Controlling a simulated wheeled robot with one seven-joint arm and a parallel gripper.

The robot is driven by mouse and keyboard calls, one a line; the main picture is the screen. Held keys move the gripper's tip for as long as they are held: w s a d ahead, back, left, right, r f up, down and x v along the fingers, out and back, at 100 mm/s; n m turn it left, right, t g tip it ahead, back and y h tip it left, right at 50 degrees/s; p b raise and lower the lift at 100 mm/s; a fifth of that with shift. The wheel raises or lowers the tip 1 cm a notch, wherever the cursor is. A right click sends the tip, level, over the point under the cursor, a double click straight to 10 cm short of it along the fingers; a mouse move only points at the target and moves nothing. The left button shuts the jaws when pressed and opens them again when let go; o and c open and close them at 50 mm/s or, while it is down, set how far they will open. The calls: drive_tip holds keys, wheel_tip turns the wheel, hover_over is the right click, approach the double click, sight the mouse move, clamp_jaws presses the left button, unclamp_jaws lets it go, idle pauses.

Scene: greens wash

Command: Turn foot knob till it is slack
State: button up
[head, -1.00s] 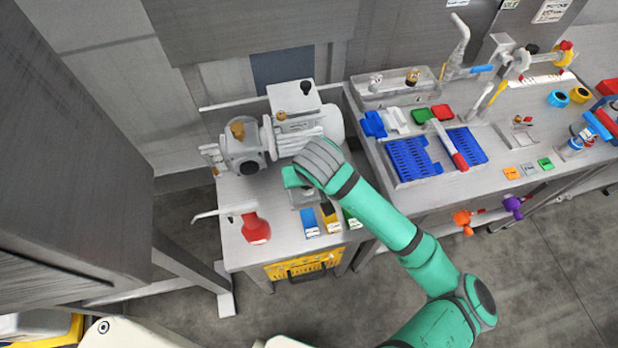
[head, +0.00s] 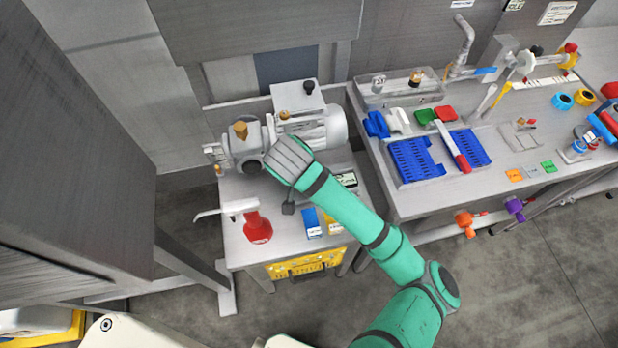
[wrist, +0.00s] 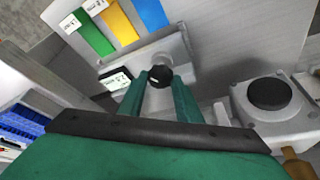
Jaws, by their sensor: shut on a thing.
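In the wrist view, a small round black knob (wrist: 158,80) with a pale mark sits between the two green fingertips of my gripper (wrist: 160,76). The fingers are shut on its sides. I take it as the foot knob. Just beyond it is a grey metal fitting on a pale plate. In the head view, my gripper's grey wrist (head: 289,160) is low against the front of the grey pump (head: 246,150), and it hides the fingers and the knob. How tight or slack the knob is cannot be told.
A wider black disc (wrist: 268,93) on a grey housing is close on the right in the wrist view. The bench at right holds blue racks (head: 415,160).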

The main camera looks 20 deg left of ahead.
idle(0.3)
drive_tip(key=o, duration=1)
drive_tip(key=shift+o, duration=0.2)
drive_tip(key=shift+r, duration=0.1)
drive_tip(key=shift+v, duration=1.2)
drive_tip(key=v, duration=0.8)
